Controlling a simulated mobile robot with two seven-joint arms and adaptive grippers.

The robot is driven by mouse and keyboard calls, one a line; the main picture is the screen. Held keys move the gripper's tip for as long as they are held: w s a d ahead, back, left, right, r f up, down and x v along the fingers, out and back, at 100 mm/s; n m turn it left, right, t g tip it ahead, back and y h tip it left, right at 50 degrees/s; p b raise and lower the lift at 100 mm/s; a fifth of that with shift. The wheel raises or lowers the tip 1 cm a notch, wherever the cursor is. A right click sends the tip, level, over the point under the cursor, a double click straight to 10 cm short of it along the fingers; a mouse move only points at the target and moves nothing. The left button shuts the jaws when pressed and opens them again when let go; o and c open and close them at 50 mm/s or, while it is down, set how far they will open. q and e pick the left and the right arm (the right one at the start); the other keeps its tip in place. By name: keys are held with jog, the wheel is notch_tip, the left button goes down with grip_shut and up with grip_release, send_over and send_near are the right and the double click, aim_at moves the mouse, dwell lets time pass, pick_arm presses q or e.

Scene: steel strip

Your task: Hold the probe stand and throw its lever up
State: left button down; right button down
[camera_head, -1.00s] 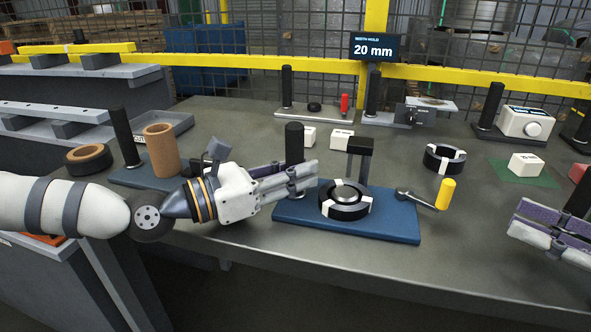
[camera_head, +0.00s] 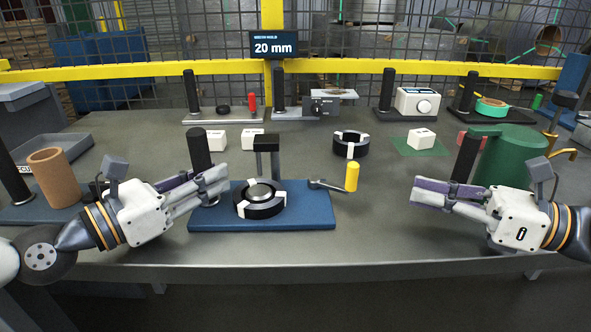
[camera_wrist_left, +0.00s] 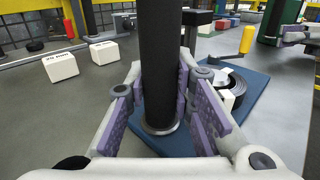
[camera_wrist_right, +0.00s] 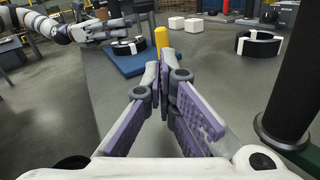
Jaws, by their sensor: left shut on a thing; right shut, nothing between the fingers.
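The probe stand has a blue base (camera_head: 310,215), a black post (camera_head: 199,150) at its left end and a black-and-white ring (camera_head: 260,200) under a dark bracket (camera_head: 267,160). Its lever (camera_head: 325,184) points right, low and near level, with an upright yellow handle (camera_head: 352,176). My left gripper (camera_head: 215,183) is shut on the black post; in the left wrist view the post (camera_wrist_left: 160,70) stands between the purple pads. My right gripper (camera_head: 418,193) is shut and empty, right of the stand and apart from the yellow handle, which shows ahead in the right wrist view (camera_wrist_right: 161,37).
White blocks (camera_head: 252,139) and another black-and-white ring (camera_head: 351,143) lie behind the stand. A black post (camera_head: 466,157) and a green cylinder (camera_head: 510,155) stand behind my right gripper. A brown cylinder (camera_head: 55,178) is at the left. The tabletop between handle and right gripper is clear.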

jog(key=shift+s+a+f+n+g+h, duration=0.4)
jog(key=shift+s+a+h, duration=0.15)
jog(key=shift+s+a, duration=0.1)
jog(key=shift+s+a+f+n+g+h, duration=0.3)
jog(key=shift+s+a+g+h, duration=0.1)
jog(key=shift+s+a+h, duration=0.2)
jog(key=shift+w+a+n+t+h, duration=0.15)
jog(key=shift+n+t+h, duration=0.25)
jog(key=shift+h, duration=0.45)
jog(key=w+d+n+t+h, duration=0.1)
jog(key=w+d+r+n+t, duration=0.1)
jog(key=n+t, duration=0.1)
jog(key=w+d+n+t+h, duration=0.1)
jog(key=n+t, duration=0.1)
jog(key=shift+w+d+r+h, duration=0.2)
jog(key=shift+d+r+h, duration=0.1)
jog(key=shift+d, duration=0.1)
jog(key=shift+w+d+f+n+t, duration=0.1)
jog(key=shift+f+n+t, duration=0.1)
jog(key=shift+n+t, duration=0.75)
jog(key=shift+s+f+n+t, duration=0.2)
jog(key=shift+f+n+t, duration=0.1)
jog(key=shift+n, duration=0.65)
jog(key=shift+s+r+n+t, duration=0.1)
jog(key=shift+s+n+t, duration=0.45)
jog(key=shift+n+t, duration=0.3)
